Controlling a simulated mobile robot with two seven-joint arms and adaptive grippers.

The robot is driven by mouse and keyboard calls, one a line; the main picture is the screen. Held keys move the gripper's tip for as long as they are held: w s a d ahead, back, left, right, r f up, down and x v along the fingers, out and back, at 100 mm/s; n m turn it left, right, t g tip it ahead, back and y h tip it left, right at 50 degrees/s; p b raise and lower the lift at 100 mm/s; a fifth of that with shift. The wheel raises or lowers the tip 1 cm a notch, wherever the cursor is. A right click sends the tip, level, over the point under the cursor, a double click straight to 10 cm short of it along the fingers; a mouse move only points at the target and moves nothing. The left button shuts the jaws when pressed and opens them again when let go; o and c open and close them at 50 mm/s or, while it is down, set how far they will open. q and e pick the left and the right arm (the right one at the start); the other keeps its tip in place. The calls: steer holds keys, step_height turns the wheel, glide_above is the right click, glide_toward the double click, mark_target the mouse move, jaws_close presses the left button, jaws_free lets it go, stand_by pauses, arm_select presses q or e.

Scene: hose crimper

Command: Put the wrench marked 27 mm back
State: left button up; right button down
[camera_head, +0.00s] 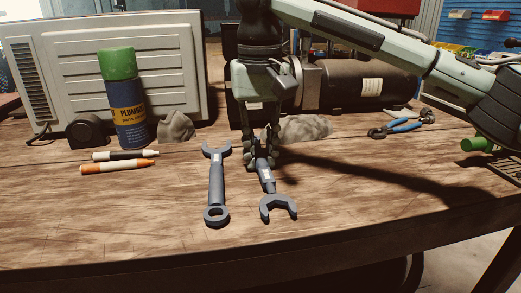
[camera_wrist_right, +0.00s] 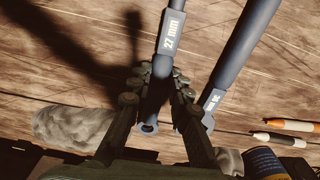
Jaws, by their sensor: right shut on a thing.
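The wrench marked 27 mm (camera_wrist_right: 172,30) is dark blue-grey and runs between the fingers of my right gripper (camera_wrist_right: 157,88) in the wrist view. In the head view this wrench (camera_head: 267,182) lies at the right of a pair, its open jaw toward the front edge. My right gripper (camera_head: 262,158) points down and is shut on its shaft, hiding its far end. I cannot tell whether it rests on the bench or is just above it. A second wrench (camera_head: 216,185) lies beside it on the left; its label (camera_wrist_right: 213,100) is too small to read. My left gripper is out of view.
A spray can (camera_head: 127,112), a black-and-white marker (camera_head: 125,155) and an orange one (camera_head: 118,166) stand or lie left on the wooden bench (camera_head: 130,225). Grey rags (camera_head: 176,126) and (camera_head: 305,128) lie behind. Blue-handled pliers (camera_head: 406,126) lie right. The bench front is clear.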

mark_target(260, 158)
steer(key=c, duration=1.4)
jaws_free()
steer(key=shift+f, duration=0.1)
steer(key=r, duration=1.2)
steer(key=shift+s+r, duration=0.15)
steer(key=shift+s, duration=0.1)
